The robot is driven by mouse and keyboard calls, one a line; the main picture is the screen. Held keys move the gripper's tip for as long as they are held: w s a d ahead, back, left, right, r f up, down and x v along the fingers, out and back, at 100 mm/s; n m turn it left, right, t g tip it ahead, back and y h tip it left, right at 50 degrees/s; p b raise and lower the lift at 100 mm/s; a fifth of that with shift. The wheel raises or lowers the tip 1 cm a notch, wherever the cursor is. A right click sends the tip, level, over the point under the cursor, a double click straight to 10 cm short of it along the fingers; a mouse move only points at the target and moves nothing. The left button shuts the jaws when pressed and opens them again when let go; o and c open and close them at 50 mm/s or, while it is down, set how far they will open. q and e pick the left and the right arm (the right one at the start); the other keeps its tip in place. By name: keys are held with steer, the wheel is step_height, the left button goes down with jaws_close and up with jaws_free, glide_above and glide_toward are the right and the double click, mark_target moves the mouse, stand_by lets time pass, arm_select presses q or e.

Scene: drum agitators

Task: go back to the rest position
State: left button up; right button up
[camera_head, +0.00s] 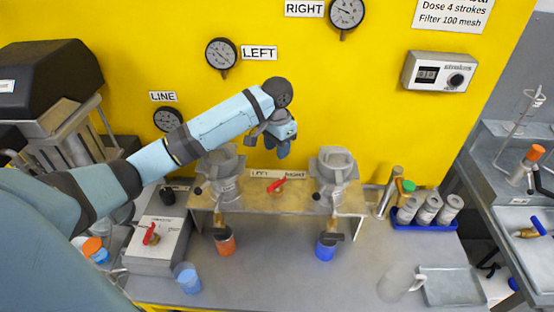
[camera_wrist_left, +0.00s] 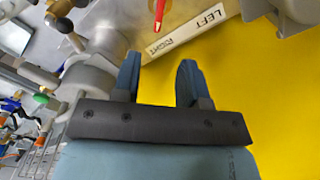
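My left arm reaches in from the left, and its left gripper (camera_head: 283,152) hangs in front of the yellow wall, above and between the two grey hoppers. In the left wrist view the gripper (camera_wrist_left: 158,80) has its two blue fingers apart with nothing between them. The left hopper (camera_head: 221,170) and the right hopper (camera_head: 334,172) stand on a stand (camera_head: 300,208). A red-handled valve (camera_head: 277,186) sits between them, below the gripper. My right gripper is in neither view.
An orange cup (camera_head: 225,243) and a blue cup (camera_head: 326,248) stand under the hoppers. A light-blue cup (camera_head: 187,279) is at the front left. A blue rack (camera_head: 426,220) of canisters and a grey tray (camera_head: 452,288) are at right. The front middle of the bench is clear.

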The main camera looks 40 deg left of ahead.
arm_select(q)
steer(key=shift+r, duration=0.2)
stand_by(0.4)
steer(key=s+d+f+t+h, duration=0.2)
steer(key=s+d+f, duration=0.3)
steer(key=f, duration=0.4)
steer(key=s+d+f+t+h, duration=0.1)
steer(key=s+d+f+t, duration=0.2)
steer(key=d+f, duration=0.55)
steer(key=s+d+f+t, duration=0.1)
steer(key=s+f+t, duration=0.2)
steer(key=s, duration=0.6)
steer(key=s+d+f+t, duration=0.1)
steer(key=s+f+t, duration=0.2)
steer(key=s, duration=0.7)
steer(key=shift+s+d, duration=0.2)
steer(key=shift+d, duration=0.2)
